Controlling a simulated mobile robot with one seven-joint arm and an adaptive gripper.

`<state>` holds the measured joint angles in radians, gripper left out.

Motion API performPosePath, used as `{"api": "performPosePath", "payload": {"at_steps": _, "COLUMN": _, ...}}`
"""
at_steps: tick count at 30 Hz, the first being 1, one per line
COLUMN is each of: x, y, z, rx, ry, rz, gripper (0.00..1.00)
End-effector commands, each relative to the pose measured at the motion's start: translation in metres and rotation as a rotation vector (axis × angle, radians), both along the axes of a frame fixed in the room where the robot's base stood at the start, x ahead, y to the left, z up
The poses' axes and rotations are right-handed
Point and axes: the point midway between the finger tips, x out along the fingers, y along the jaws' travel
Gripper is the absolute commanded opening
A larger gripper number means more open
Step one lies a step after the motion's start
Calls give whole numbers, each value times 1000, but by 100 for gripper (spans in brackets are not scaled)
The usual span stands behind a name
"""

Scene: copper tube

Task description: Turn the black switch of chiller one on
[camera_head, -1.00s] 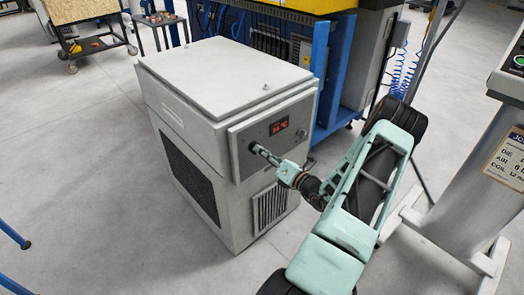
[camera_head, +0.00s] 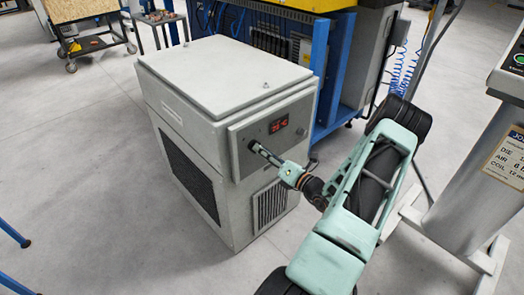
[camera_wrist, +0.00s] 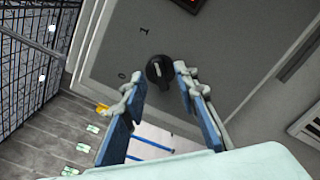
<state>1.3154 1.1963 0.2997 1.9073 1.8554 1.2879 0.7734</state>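Chiller one (camera_head: 215,85) looks to be the pale grey box with a red lit display on its front panel. My gripper (camera_head: 256,150) is at the left of this panel and hides the switch in the head view. In the wrist view the black switch (camera_wrist: 159,71) is a round knob with a light pointer mark. A "0" stands to its left and an "I" above left; which one the pointer faces is hard to tell. My gripper (camera_wrist: 161,75) is open, with one fingertip on each side of the knob. Whether the fingers touch it is unclear.
A blue frame and machine (camera_head: 265,40) stand close behind the chiller. A grey machine (camera_head: 485,150) with a label plate stands at the right. A wheeled cart (camera_head: 95,30) is at the far left.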

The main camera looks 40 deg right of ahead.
Motion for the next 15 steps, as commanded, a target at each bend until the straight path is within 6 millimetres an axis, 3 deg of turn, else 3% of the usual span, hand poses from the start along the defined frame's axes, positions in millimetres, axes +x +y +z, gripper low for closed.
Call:
{"api": "performPosePath", "payload": {"at_steps": 9, "x": -67, "y": -7, "z": 0, "rx": 1, "ry": 2, "rz": -6, "gripper": 28}}
{"api": "performPosePath", "payload": {"at_steps": 15, "x": -98, "y": -9, "z": 0, "rx": 1, "ry": 1, "rz": -4, "gripper": 28}}
